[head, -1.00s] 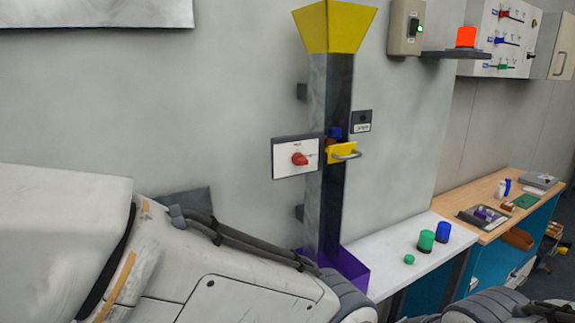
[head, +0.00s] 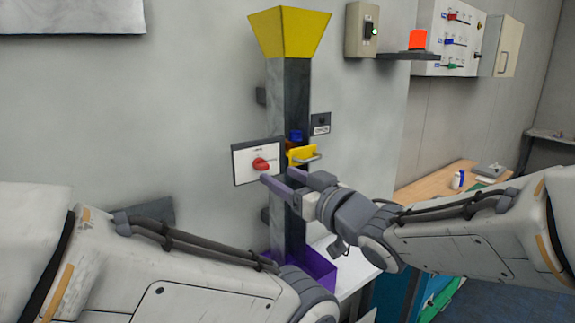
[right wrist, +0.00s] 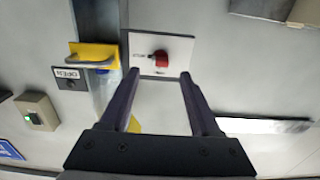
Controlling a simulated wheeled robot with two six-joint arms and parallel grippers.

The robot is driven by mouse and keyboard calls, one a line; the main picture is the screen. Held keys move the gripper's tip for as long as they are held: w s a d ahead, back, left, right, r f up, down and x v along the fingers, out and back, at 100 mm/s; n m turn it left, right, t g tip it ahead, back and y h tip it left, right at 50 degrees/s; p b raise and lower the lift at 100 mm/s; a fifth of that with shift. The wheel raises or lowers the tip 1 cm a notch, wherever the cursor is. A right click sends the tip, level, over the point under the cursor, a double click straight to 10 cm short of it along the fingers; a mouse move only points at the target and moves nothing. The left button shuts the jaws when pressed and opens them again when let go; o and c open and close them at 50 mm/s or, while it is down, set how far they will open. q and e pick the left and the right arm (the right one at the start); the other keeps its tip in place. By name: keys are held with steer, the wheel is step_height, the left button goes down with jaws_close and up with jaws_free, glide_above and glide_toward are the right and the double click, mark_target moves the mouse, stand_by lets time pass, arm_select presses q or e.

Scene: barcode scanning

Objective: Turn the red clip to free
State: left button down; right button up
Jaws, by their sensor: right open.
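The red clip (head: 261,164) is a red knob on a white panel (head: 242,172) on the left side of the dark column. In the right wrist view the red clip (right wrist: 160,56) shows just beyond and between my fingertips. My right gripper (head: 279,177) is open and empty, with purple fingers. It is just below and to the right of the clip; it also shows in the right wrist view (right wrist: 160,74). I cannot tell whether it touches the panel. My left arm crosses the lower left, but its gripper is out of view.
The column (head: 275,105) carries a yellow hopper (head: 290,32) on top and a yellow flap with a handle (head: 302,155) right of the panel. A purple bin (head: 318,272) is at its foot. A grey switch box (head: 361,30) hangs on the wall.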

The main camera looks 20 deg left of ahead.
mark_target(267, 168)
steer(key=p+x, duration=0.1)
steer(key=x, duration=0.4)
jaws_close()
